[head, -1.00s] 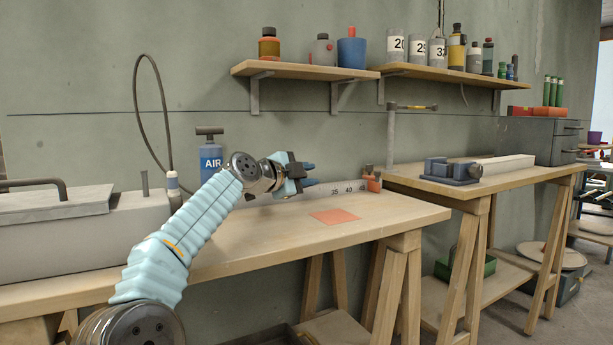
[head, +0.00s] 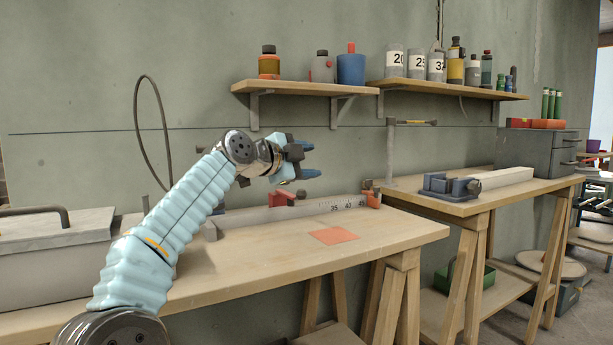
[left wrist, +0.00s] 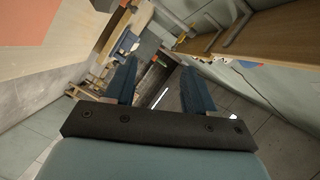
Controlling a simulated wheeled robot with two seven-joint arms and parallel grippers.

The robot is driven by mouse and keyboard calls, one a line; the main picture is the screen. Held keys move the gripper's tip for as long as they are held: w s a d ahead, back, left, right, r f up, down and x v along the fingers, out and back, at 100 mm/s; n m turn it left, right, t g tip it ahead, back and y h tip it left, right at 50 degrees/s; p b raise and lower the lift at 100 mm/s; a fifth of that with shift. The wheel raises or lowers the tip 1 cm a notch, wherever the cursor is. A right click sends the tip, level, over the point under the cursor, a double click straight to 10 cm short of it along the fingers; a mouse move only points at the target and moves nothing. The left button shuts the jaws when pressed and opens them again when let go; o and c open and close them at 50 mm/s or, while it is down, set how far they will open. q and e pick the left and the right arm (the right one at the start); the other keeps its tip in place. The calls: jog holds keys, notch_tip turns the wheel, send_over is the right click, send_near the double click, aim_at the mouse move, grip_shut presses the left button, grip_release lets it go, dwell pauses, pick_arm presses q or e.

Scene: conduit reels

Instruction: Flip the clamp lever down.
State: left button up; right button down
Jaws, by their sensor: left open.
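A pale rail with a number scale (head: 325,212) runs along the back of the wooden bench. A red fitting with a dark part (head: 283,198) sits on it near its middle, and another orange-red fitting (head: 373,198) is at its right end. I cannot tell which part is the clamp lever or how it stands. My left gripper (head: 308,160) is open and empty, in the air above the rail and apart from it. In the left wrist view its two blue fingers (left wrist: 160,66) are spread with nothing between them.
An orange-red square (head: 334,236) lies flat on the bench, whose front right is clear. A grey lidded box (head: 55,250) stands at the left. A blue vise (head: 450,187) is on the second bench. Shelves with bottles (head: 305,88) hang above.

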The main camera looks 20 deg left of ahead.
pick_arm(q)
jog(key=s+d+r, duration=0.3)
jog(key=s+r, duration=0.1)
jog(key=s, duration=0.4)
jog(key=shift+s+d+b, duration=0.2)
jog(key=shift+s+b, duration=0.1)
jog(key=shift+b, duration=0.05)
